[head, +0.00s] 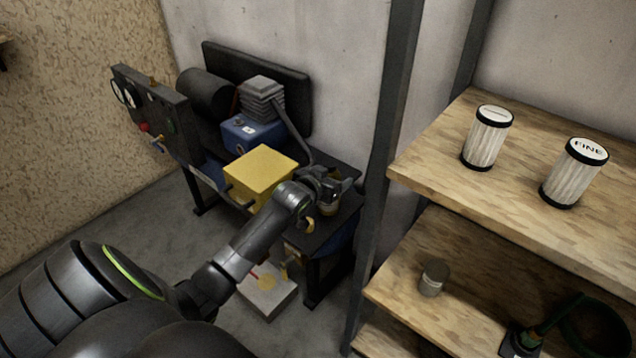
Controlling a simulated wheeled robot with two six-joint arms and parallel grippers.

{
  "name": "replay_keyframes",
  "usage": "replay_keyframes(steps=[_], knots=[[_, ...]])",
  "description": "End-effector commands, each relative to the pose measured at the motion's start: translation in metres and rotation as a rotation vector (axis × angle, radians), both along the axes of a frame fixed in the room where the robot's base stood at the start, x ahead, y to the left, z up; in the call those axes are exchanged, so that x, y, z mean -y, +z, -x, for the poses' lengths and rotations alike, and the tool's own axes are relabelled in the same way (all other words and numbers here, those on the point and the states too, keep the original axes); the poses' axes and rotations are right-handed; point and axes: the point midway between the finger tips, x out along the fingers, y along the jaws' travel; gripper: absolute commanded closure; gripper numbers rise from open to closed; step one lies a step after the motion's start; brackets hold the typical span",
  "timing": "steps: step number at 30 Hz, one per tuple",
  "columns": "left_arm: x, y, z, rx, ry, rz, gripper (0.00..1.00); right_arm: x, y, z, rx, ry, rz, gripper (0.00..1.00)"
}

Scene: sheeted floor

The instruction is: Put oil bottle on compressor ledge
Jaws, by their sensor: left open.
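The compressor (258,118), with a blue block and a grey finned head, stands at the back on a dark frame. Its black ledge (322,240) runs along the front right. My left gripper (340,190) is over the right end of this ledge, with its jaws open. A small amber-yellow thing (330,208), probably the oil bottle, shows just below the jaws and seems to stand on the ledge. The gripper partly hides it, and I cannot tell whether they touch. My right gripper is out of view.
A yellow box (262,174) sits left of my gripper. A gauge panel (155,112) stands at the left. A dark post (385,150) rises close on the right, before wooden shelves (428,170) with two filters (487,138) (574,172). A pale block (268,292) lies on the floor.

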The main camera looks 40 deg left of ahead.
Motion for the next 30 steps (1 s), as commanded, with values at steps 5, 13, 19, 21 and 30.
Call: replay_keyframes(steps=[5,13,19,21,30], knots=[[0.002,0.014,0.029,0.000,-0.001,-0.003,0.23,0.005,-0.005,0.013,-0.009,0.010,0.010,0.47],[0.006,0.032,0.073,-0.001,-0.001,-0.003,0.23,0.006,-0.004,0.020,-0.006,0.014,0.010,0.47],[0.008,0.039,0.092,-0.001,0.000,-0.001,0.23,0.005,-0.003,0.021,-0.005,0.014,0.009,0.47],[0.009,0.040,0.095,-0.001,0.000,-0.001,0.23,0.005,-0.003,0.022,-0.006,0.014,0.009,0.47],[0.009,0.041,0.097,0.000,0.000,-0.001,0.23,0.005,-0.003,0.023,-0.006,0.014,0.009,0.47]])
